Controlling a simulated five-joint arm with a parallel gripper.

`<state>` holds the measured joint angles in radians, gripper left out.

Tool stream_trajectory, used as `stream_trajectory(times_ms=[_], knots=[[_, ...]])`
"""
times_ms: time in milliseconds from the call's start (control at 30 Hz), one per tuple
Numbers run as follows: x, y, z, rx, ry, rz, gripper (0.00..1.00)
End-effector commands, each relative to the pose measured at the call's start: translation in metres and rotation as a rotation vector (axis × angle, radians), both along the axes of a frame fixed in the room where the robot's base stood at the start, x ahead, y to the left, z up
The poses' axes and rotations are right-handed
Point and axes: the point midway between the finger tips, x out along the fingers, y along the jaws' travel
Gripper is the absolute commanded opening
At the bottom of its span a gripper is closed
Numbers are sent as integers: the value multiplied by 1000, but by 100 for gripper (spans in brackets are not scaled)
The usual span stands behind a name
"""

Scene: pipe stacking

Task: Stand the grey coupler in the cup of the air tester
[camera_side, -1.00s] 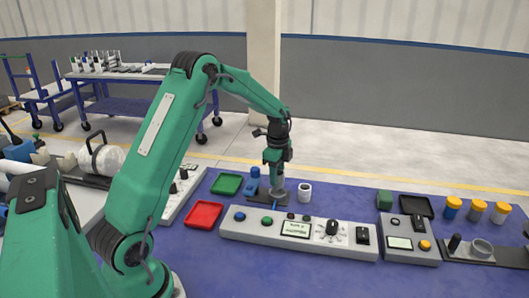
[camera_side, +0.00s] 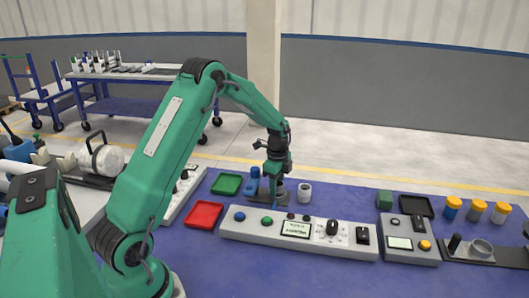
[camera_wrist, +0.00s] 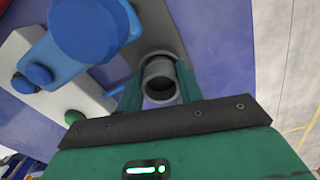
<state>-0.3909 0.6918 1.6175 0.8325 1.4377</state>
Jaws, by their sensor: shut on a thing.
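My gripper (camera_side: 274,186) points down over the dark base plate of a blue-topped fixture (camera_side: 254,175), which I take to be the air tester. In the wrist view my gripper (camera_wrist: 160,92) is shut on the grey coupler (camera_wrist: 158,70), seen as an open ring between the fingers. The fixture's large blue knob and arm (camera_wrist: 88,30) are close to the left of the coupler. A grey surface shows behind the coupler. My fingers hide its lower end, so I cannot tell whether it sits inside the cup or just above it.
A white cylinder (camera_side: 304,193) stands just right of my gripper. A control console (camera_side: 298,238) lies in front. Green (camera_side: 227,184) and red (camera_side: 203,215) trays are left. A smaller meter (camera_side: 408,240) and orange-capped jars (camera_side: 477,210) are at right.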

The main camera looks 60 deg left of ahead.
Motion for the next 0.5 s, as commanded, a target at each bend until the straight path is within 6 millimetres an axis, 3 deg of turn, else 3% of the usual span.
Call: stream_trajectory(times_ms=[500], knots=[[-1, -1, -13, -2, 3, 0, 14]])
